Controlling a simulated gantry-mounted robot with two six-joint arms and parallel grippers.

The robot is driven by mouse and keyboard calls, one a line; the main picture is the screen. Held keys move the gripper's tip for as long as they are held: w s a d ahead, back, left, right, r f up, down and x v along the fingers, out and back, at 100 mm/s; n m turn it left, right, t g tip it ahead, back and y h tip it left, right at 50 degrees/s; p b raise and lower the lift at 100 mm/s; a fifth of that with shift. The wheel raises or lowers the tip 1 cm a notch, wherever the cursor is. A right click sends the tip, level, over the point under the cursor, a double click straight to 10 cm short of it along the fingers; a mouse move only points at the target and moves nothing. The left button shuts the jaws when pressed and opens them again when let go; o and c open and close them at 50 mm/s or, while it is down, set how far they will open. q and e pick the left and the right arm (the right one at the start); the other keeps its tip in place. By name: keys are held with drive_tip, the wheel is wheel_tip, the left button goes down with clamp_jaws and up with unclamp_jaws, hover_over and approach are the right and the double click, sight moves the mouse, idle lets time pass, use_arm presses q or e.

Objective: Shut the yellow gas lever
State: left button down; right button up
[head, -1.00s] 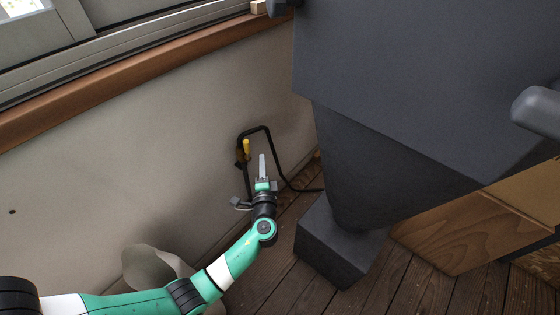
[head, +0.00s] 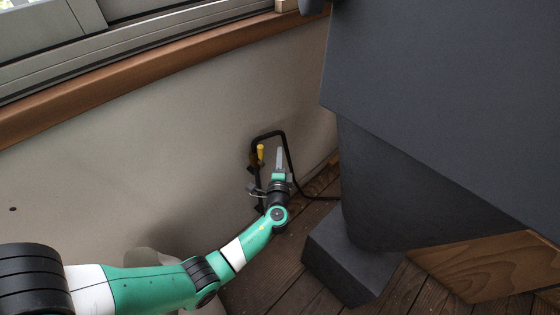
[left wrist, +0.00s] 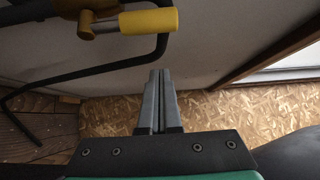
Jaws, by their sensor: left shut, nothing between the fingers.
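The yellow gas lever (head: 260,152) is on a black pipe (head: 285,150) low on the pale wall. In the left wrist view the lever (left wrist: 148,21) lies across the top, left of centre, its rounded end pointing right. My left gripper (head: 279,150) is shut and empty, just right of the lever in the head view. In the left wrist view its fingertips (left wrist: 159,72) are together below the lever, apart from it in the picture. The lever's mount is partly dark and hard to make out. My right gripper is not in view.
A large dark grey machine body (head: 440,110) on a block foot (head: 345,262) stands right of the arm. The black pipe bends around the lever and runs down to the plank floor (head: 260,280). A wooden panel (head: 480,265) is at lower right.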

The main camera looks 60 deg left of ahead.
sight(261, 156)
use_arm(q)
drive_tip(key=s+a+p, duration=0.1)
drive_tip(key=s+p, duration=0.1)
drive_tip(key=s, duration=0.1)
drive_tip(key=shift+s+a, duration=0.15)
drive_tip(key=shift+a, duration=0.25)
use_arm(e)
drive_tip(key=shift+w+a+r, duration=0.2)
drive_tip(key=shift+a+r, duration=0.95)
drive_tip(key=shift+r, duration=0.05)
use_arm(q)
drive_tip(key=shift+s, duration=0.1)
drive_tip(key=shift+p, duration=0.3)
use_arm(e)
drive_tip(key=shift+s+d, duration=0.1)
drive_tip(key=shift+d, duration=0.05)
